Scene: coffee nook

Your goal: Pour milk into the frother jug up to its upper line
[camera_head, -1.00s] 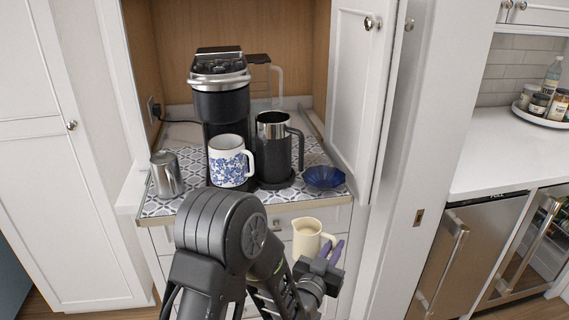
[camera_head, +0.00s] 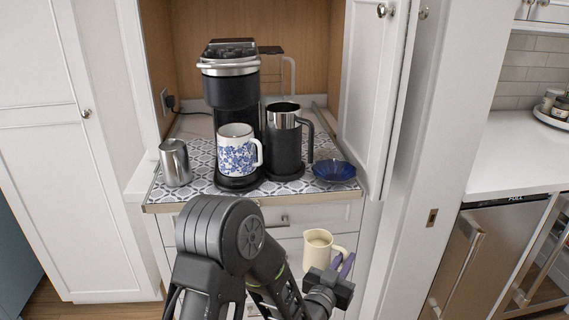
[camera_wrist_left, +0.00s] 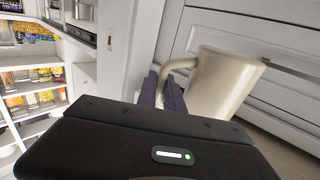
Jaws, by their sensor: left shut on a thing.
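The frother jug (camera_head: 284,145) is black with a steel upper band and a black handle on its right. It stands upright on a dark round base on the patterned counter mat, right of the coffee machine. My left gripper (camera_head: 343,265) is shut on the handle of a cream-coloured jug (camera_head: 318,250), also seen in the left wrist view (camera_wrist_left: 222,82). This jug is about upright in the head view, in front of and below the counter edge, apart from the frother jug. A pale surface shows inside it. The frother's inside and lines are hidden. My right gripper is out of view.
A blue-flowered mug (camera_head: 237,152) stands at the coffee machine (camera_head: 230,90). A steel cup (camera_head: 175,163) is at the left, and a blue bowl (camera_head: 334,171) is right of the frother jug. An open cabinet door (camera_head: 372,90) bounds the right side.

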